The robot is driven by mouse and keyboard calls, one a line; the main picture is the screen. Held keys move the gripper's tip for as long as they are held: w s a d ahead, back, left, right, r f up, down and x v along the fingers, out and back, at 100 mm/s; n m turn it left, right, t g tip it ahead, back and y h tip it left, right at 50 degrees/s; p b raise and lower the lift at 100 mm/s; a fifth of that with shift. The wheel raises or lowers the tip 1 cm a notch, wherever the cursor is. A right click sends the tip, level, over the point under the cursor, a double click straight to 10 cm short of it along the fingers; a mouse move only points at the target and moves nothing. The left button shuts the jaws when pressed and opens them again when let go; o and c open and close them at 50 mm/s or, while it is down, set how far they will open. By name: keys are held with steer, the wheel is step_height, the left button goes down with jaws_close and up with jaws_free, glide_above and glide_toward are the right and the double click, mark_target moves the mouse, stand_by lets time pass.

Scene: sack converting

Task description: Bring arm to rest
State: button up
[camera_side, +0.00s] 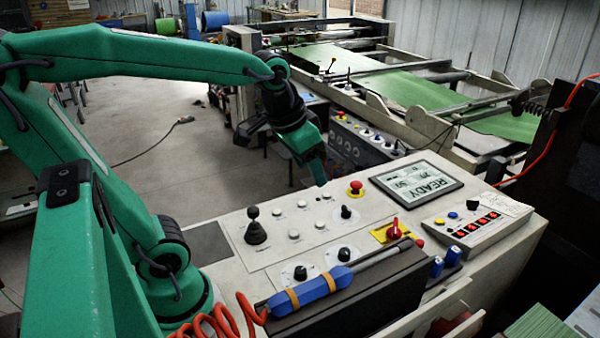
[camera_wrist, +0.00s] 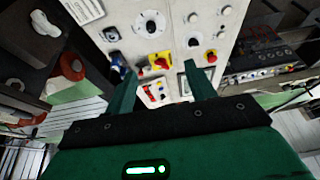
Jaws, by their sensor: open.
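My green arm reaches over the control console (camera_side: 225,240) in the side view, with its wrist bent downward. My gripper (camera_side: 318,178) hangs above the far edge of the console, apart from the buttons as far as I can tell. In the wrist view my gripper (camera_wrist: 163,85) shows two green fingers spread apart with nothing between them. Beyond the fingers are a red switch on a yellow plate (camera_wrist: 160,62) and a red mushroom button (camera_wrist: 211,56). Part of the console is hidden behind the fingers.
The console carries a black joystick (camera_side: 255,228), a red emergency button (camera_side: 355,188), a READY display (camera_side: 416,182) and a red rotary switch (camera_side: 394,230). A blue tool with orange bands (camera_side: 310,290) lies at the front. A machine with green sheet (camera_side: 400,85) stands behind. Open floor (camera_side: 150,140) lies left.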

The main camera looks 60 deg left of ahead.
steer(key=s+d+t, duration=0.1)
steer(key=s, duration=0.5)
steer(key=shift+s+d+f, duration=0.3)
steer(key=shift+d+f, duration=0.05)
steer(key=shift+d, duration=0.05)
